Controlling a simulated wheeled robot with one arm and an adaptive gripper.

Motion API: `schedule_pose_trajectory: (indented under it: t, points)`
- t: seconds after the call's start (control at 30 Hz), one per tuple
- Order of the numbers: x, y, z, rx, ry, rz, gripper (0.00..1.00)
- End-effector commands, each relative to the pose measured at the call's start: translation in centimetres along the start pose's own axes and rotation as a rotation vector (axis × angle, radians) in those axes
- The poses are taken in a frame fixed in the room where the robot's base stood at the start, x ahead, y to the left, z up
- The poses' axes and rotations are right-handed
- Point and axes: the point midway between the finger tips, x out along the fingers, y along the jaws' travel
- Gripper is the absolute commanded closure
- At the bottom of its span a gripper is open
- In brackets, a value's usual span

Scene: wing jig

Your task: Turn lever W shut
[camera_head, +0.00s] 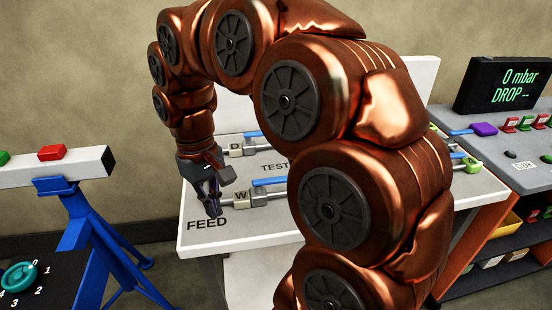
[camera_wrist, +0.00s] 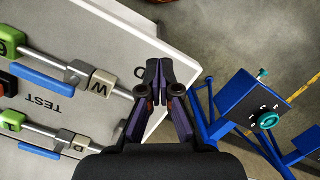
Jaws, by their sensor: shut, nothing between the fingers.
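Lever W is a blue handle (camera_head: 270,181) beside the pipe of the block marked W (camera_head: 241,197), on the light test table. In the wrist view the blue handle (camera_wrist: 42,79) lies roughly along the pipe, left of the W block (camera_wrist: 101,85). My gripper (camera_head: 213,207) is shut and empty, pointing down near the FEED lettering, left of the W block. In the wrist view its fingertips (camera_wrist: 153,72) are beyond the pipe's end at the table edge, apart from the handle. My arm hides part of the W line in the head view.
A second line has a D block (camera_head: 235,149) and its blue lever (camera_head: 252,134). A blue trestle stand (camera_head: 82,235) with a teal dial (camera_head: 18,276) stands left. A console at right has a screen (camera_head: 505,85) reading "0 mbar DROP --". Floor shows between stand and table.

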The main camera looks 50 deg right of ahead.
Motion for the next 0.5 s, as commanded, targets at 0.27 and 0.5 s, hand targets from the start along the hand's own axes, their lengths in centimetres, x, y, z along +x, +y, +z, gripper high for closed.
schedule_pose_trajectory:
  t: [0.27,0.5]
  points:
    - [-5.4,7.5,-5.8,0.158,-0.007,-0.036,1.0]
    - [-7.6,15.7,-8.2,0.342,-0.038,-0.064,1.0]
